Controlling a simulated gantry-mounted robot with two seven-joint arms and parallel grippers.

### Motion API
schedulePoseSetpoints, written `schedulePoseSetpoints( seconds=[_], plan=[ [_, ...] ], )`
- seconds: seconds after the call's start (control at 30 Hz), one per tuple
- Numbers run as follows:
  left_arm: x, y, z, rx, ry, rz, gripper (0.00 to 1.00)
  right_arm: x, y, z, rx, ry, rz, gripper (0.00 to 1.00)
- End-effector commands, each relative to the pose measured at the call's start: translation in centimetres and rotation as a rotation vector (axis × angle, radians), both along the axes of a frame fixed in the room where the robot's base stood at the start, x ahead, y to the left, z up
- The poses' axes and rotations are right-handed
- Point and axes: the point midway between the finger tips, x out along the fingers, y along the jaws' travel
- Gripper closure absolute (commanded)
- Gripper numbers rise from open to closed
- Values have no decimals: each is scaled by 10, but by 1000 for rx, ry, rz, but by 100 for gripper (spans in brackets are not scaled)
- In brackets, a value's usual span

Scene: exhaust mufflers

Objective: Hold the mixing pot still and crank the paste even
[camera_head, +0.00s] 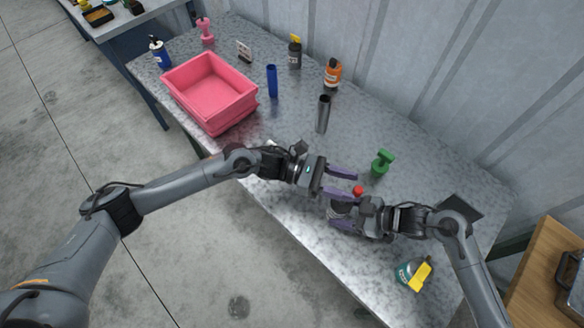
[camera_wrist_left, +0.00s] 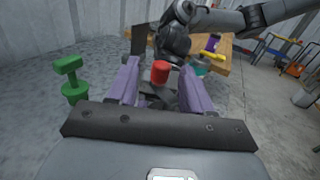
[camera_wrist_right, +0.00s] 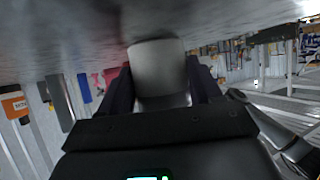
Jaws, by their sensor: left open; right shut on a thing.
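The mixing pot is a grey metal cylinder (camera_wrist_right: 158,72) between the fingers in the right wrist view. My right gripper (camera_wrist_right: 160,88) is shut on it. In the head view, my right gripper (camera_head: 340,212) hides most of the pot near the table's front edge. A red crank knob (camera_head: 358,190) shows above the pot. My left gripper (camera_head: 350,182) is open, its purple fingertips close to the knob. In the left wrist view, the red knob (camera_wrist_left: 160,71) stands between the open fingers (camera_wrist_left: 160,85). I cannot tell whether they touch it.
A green T-shaped tool (camera_head: 382,163) stands behind the grippers. A teal and yellow bottle (camera_head: 413,272) is at the front right. A pink bin (camera_head: 210,92), blue cylinder (camera_head: 272,80), grey cylinder (camera_head: 323,113) and orange bottle (camera_head: 332,75) stand further left and back. The mid-table is clear.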

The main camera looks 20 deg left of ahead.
Motion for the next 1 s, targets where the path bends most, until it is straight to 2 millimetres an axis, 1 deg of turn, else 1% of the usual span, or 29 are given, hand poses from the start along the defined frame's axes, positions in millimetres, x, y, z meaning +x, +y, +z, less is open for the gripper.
schedulePoseSetpoints(
  seconds=[0.03, 0.2, 0.4, 0.5, 0.6, 0.73, 1.0],
  plan=[
    [2, 13, 0, 5, -3, 8, 50, 0, 0, 0, -1, 1, 0, 53],
    [-1, 47, 0, 6, -2, 8, 50, 0, 0, 0, -1, 1, 0, 53],
    [-5, 83, 0, 5, -3, 6, 50, 0, 0, 0, -1, 1, 0, 53],
    [-6, 98, 0, 4, -3, 5, 50, 0, 0, 0, -1, 1, 0, 53],
    [-7, 110, 0, 4, -3, 5, 50, 0, 0, 0, -1, 1, 0, 53],
    [-8, 121, -1, 4, 0, 5, 50, 0, 0, 0, -1, 1, 0, 53],
    [-9, 129, -1, 2, 0, 3, 50, 0, 0, 0, -1, 1, 0, 53]
  ],
)
